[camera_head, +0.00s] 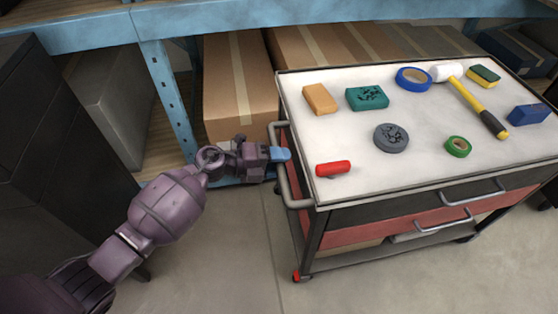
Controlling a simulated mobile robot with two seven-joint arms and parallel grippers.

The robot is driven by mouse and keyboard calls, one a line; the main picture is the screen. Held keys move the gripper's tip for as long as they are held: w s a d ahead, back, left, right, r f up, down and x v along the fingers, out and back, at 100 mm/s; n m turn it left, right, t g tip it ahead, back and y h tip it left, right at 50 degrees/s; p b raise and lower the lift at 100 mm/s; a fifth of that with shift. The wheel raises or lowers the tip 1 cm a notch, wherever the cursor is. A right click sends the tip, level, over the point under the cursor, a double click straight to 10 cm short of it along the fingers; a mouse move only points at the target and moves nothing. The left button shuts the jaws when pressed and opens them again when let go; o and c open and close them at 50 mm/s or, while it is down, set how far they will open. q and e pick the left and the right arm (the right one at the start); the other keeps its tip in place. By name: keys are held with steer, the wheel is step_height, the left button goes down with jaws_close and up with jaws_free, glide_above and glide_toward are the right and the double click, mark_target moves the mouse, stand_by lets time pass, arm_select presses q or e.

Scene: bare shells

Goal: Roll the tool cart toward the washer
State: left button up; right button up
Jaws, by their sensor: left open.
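The tool cart (300,75) has a white top, black and red drawers and a grey bar handle (291,190) on its left end. My left gripper (281,155) is at the upper part of that handle, with its blue fingertips over or beside the bar. It is open, and I cannot tell whether the bar lies between the fingers. My right gripper is out of view. No washer shows in this view.
On the cart lie a mallet (474,102), a blue tape roll (413,78), a red cylinder (333,168) and several small blocks. A blue shelf (170,100) with cardboard boxes (237,86) stands close behind. A dark cabinet (60,170) is at left. Front floor is clear.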

arm_select(q)
steer(key=shift+c, duration=0.3)
jaws_close()
steer(key=shift+a, duration=0.1)
steer(key=f+v, duration=0.3)
steer(key=v, duration=1.5)
steer(key=a+f+v, duration=0.1)
steer(key=f+v, duration=0.3)
steer(key=v, duration=1.3)
steer(key=shift+s+a, duration=0.4)
steer(key=shift+a, duration=0.1)
steer(key=shift+r, duration=0.1)
steer(key=shift+o, duration=0.3)
jaws_free()
